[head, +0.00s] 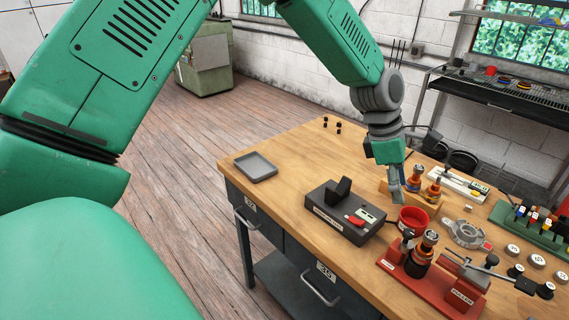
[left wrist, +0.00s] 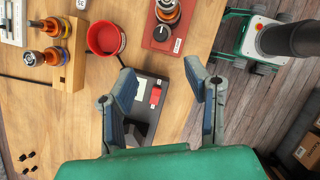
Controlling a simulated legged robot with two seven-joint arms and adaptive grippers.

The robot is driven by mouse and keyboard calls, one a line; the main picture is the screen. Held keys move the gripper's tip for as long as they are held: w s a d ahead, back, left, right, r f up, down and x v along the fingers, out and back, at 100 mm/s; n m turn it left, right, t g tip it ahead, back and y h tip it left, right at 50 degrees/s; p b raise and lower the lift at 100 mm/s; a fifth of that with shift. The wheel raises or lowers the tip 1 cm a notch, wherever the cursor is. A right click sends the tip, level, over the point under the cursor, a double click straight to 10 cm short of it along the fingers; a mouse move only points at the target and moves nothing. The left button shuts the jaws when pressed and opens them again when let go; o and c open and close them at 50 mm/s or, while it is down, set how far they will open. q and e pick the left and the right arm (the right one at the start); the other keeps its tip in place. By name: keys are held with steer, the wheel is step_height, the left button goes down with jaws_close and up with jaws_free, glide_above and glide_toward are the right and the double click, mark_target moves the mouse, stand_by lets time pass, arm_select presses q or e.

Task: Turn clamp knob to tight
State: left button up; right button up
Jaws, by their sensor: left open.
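A red fixture (head: 405,272) stands on the bench, holding an upright rotor (head: 421,255) with copper and dark bands. A small black knob (left wrist: 164,32) with a pale mark sits on the fixture in the left wrist view; I take it for the clamp knob. I cannot read its setting. My left gripper (head: 396,185) points down over the bench, behind the fixture in the head view. In the left wrist view its two fingers (left wrist: 160,72) are spread with nothing held between them, apart from the knob. My right gripper is in neither view.
A black box (head: 345,212) with a red switch lies on the bench near the fixture. A red bowl (head: 412,219) stands beside the fixture. A wooden holder (left wrist: 68,72) carries orange-and-dark parts. A grey tray (head: 256,166) lies at the left; bare wood surrounds it.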

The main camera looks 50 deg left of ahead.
arm_select(q)
steer(key=s+a+f+m+y+b, duration=0.1)
steer(key=s+a+f+m, duration=0.1)
steer(key=s+f+m, duration=0.6)
steer(key=s+a+f+m+g+y+b, duration=0.1)
steer(key=s+f+m, duration=0.7)
steer(key=s+f, duration=1.1)
steer(key=shift+s+a+f+m+y, duration=0.15)
steer(key=shift+a+f+m+y, duration=0.4)
steer(key=shift+a, duration=0.8)
steer(key=shift+r, duration=0.2)
